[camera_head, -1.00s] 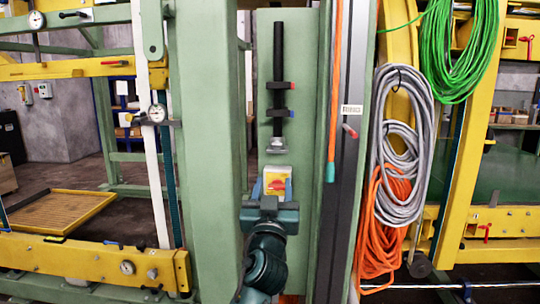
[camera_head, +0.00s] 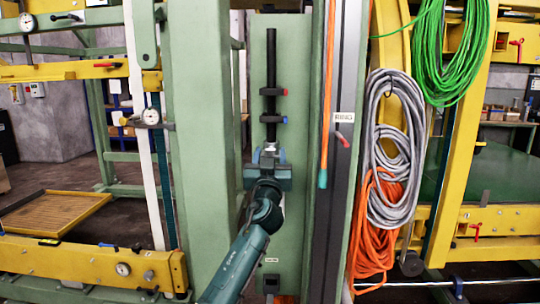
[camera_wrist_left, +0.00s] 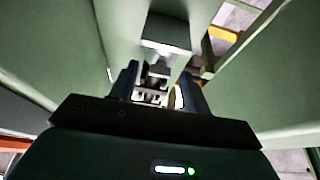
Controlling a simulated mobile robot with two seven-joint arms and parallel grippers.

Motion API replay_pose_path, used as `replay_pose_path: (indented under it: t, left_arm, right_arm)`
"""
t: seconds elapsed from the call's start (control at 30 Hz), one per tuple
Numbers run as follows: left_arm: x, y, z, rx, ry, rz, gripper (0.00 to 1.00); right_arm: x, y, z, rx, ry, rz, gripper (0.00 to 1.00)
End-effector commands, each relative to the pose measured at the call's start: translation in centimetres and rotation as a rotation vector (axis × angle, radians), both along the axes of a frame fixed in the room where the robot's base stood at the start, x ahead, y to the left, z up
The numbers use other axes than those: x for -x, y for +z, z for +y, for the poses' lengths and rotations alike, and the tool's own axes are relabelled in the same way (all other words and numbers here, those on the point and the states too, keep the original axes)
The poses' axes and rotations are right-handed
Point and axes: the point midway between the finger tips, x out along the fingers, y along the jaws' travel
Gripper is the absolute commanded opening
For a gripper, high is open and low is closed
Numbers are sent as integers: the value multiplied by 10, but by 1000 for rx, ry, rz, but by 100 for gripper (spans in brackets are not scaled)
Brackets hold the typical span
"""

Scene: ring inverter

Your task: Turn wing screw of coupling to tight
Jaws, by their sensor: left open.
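A black upright rod (camera_head: 271,60) runs down the green post. A small metal fitting (camera_head: 270,147), apparently the coupling, sits at its lower end. My left gripper (camera_head: 268,157) is at this fitting, with one blue-tipped finger on each side. In the left wrist view, the open fingers (camera_wrist_left: 160,78) stand either side of bright metal parts (camera_wrist_left: 152,94) below a grey block (camera_wrist_left: 166,32). Whether the fingers touch the metal cannot be told. The wing screw cannot be clearly made out. My right gripper is out of view.
Two small clamps, one red-ended (camera_head: 272,91) and one blue-ended (camera_head: 272,119), sit on the rod. The green post (camera_head: 295,200) is close behind my gripper. An orange tube (camera_head: 325,130) and grey cables (camera_head: 400,150) hang to the right.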

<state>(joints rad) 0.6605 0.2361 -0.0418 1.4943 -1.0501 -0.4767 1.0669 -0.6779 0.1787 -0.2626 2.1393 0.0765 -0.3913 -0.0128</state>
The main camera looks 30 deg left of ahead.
Motion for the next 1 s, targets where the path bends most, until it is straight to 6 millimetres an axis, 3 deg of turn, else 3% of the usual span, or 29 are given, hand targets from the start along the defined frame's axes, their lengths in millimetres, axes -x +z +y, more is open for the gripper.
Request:
replay_pose_path:
  t: [0.23,0.77,1.0]
  left_arm:
    - [0,0,0,-1,0,0,46]
    - [0,0,0,-1,0,0,3]
    - [0,0,0,-18,0,9,3]
  right_arm:
    - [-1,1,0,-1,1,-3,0]
    - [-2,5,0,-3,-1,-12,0]
    - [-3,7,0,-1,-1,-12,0]
